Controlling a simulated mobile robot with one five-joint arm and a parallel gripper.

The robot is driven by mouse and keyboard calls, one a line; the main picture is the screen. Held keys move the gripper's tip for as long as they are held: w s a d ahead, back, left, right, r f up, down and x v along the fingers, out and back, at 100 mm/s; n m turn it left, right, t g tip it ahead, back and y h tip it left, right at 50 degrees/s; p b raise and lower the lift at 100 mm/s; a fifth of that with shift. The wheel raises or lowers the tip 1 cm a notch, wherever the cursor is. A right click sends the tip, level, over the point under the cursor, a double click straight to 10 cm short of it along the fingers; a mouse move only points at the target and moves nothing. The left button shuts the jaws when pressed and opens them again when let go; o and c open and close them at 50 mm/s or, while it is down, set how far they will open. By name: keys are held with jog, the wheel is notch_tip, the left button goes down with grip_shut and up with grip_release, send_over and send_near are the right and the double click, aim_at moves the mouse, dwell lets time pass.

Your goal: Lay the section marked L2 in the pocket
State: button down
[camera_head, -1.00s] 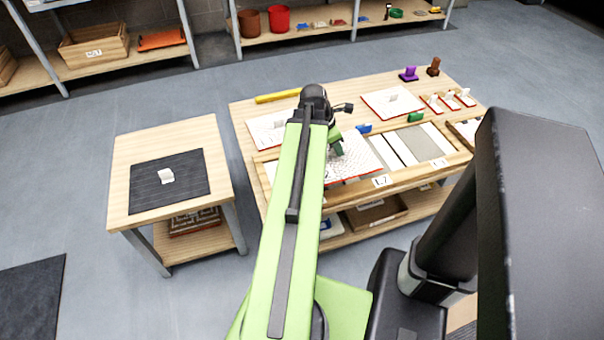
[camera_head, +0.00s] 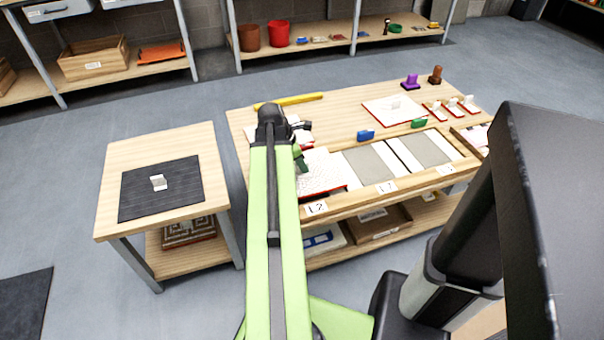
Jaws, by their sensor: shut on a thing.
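A white mosaic section with a red edge (camera_head: 326,176) is at my gripper (camera_head: 301,164). My gripper is shut on it, though the fingers and grip point are small and partly hidden by my arm. The section's own mark cannot be read. It is over the left end of the wooden frame (camera_head: 412,182), behind the label that reads L2 (camera_head: 316,208). It covers the pocket there. I cannot tell whether it rests in the pocket or hangs just above it.
Grey pockets with white strips (camera_head: 372,163) lie to the right. A blue block (camera_head: 366,135) and a green block (camera_head: 419,124) stand behind the frame. Another red-edged panel (camera_head: 385,118) lies farther back. A side table (camera_head: 115,190) with a dark mat is at left.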

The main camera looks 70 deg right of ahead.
notch_tip(320, 180, down, 4)
jog(key=shift+r+b, duration=0.25)
jog(key=shift+b, duration=1)
jog(key=shift+r, duration=0.15)
jog(key=c, duration=1.9)
grip_release()
jog(key=shift+f, duration=0.2)
jog(key=shift+c, duration=0.2)
jog(key=o, duration=0.5)
jog(key=shift+c, duration=0.2)
jog(key=shift+r, duration=0.15)
jog(key=shift+r+p, duration=0.3)
jog(key=shift+p, duration=0.1)
jog(key=p+v, duration=1)
jog(key=v, duration=0.1)
jog(key=shift+r+p, duration=0.25)
jog(key=shift+p, duration=0.05)
